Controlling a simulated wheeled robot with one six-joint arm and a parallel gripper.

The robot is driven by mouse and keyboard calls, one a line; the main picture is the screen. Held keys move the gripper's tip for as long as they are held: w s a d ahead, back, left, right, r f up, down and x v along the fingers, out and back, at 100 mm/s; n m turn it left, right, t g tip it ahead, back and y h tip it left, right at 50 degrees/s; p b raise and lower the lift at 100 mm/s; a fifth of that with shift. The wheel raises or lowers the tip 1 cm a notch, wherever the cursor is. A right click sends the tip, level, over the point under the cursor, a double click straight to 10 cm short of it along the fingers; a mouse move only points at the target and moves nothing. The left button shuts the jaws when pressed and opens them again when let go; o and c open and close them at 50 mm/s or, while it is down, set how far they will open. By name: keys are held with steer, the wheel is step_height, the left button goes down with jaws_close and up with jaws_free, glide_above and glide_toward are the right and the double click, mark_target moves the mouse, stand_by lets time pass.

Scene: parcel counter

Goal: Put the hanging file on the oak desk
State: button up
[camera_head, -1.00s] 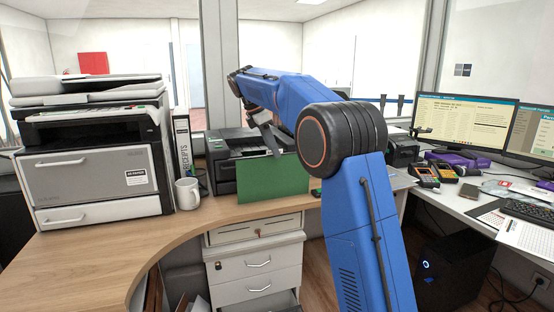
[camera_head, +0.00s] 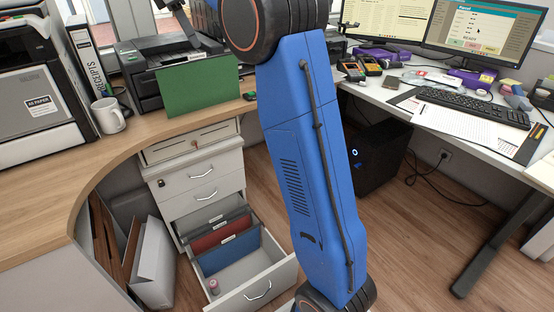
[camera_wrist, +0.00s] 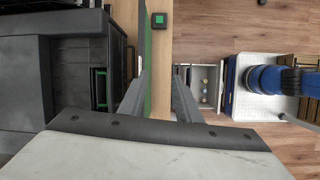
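The green hanging file (camera_head: 197,88) stands roughly upright on the oak desk (camera_head: 150,135), in front of the black printer. In the wrist view the file (camera_wrist: 147,100) shows nearly edge-on as a thin green strip close to the left finger. My gripper (camera_wrist: 159,82) is above it with its two fingers spread apart and a gap between them. In the head view a finger shows just above the file's top edge, apart from it; the rest of the gripper is cut off by the frame. Whether the file leans on the printer is hidden.
The black printer (camera_head: 150,75) is right behind the file. A white mug (camera_head: 108,115) stands to the left. Below, an open drawer (camera_head: 245,285) holds grey, red and blue files. The desk's left front stretch is bare. Monitors and card terminals stand on the right-hand table.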

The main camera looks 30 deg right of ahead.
steer(key=s+d+f+m+t+y, duration=0.1)
steer(key=s+f+m, duration=0.25)
steer(key=s, duration=0.85)
steer(key=s+d+f+m+t+y, duration=0.1)
steer(key=s+f+m, duration=0.25)
steer(key=s, duration=0.95)
steer(key=s+a+f+m+t+y, duration=0.1)
steer(key=s+f+m, duration=0.8)
steer(key=s+f, duration=1)
steer(key=s+t+y, duration=0.1)
steer(key=s, duration=0.1)
steer(key=shift+s+a, duration=0.3)
steer(key=shift+r, duration=0.1)
